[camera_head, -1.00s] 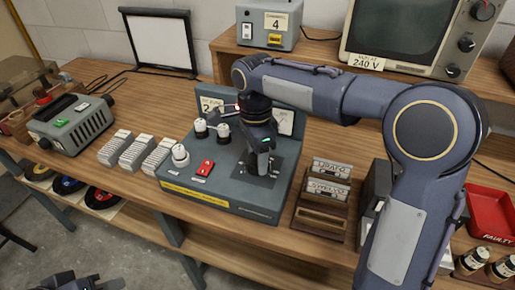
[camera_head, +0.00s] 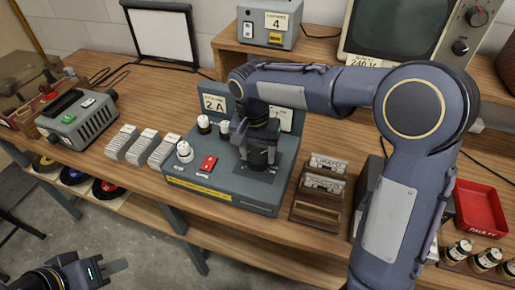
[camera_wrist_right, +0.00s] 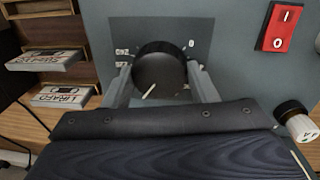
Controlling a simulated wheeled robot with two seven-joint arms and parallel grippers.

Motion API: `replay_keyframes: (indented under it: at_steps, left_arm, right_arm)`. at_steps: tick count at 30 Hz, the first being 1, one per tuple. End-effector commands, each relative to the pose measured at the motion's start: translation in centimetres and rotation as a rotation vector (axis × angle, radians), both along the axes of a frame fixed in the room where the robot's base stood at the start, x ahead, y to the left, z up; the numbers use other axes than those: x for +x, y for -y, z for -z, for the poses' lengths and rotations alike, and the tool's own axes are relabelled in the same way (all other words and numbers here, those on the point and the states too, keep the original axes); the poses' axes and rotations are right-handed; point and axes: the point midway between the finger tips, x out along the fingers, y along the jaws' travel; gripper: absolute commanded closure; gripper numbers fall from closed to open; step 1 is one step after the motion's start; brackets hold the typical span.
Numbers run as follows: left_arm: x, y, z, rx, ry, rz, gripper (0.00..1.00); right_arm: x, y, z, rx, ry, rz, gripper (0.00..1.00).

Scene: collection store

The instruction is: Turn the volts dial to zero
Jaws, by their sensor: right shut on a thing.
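The dial is a round black knob (camera_wrist_right: 160,68) with a white pointer line, set on a dark square plate of the grey bench unit (camera_head: 235,190). In the right wrist view the pointer line slants toward the lower left. A "0" mark shows at the plate's upper right; other marks at its left are hard to read. My right gripper (camera_wrist_right: 162,80) is shut on the knob, one finger on each side. In the head view the right gripper (camera_head: 258,160) hides the knob. My left gripper (camera_head: 105,272) hangs at the lower left, away from the unit; its opening is unclear.
The unit also carries a red switch (camera_head: 207,164) and white-topped knobs (camera_head: 184,151). A cassette rack (camera_head: 320,200) stands close on its right. A red tray (camera_head: 480,210) lies at the right.

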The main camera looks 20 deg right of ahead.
Motion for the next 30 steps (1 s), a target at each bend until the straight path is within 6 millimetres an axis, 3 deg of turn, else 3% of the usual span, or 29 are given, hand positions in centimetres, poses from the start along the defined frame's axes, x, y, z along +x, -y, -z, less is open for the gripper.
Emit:
replay_keyframes:
  at_steps: [30]
  left_arm:
    - [0.0,0.0,-2.4,0.000,0.000,0.000,0.73]
  right_arm:
    - [-0.2,0.1,-0.1,0.001,-0.001,-0.966,0.70]
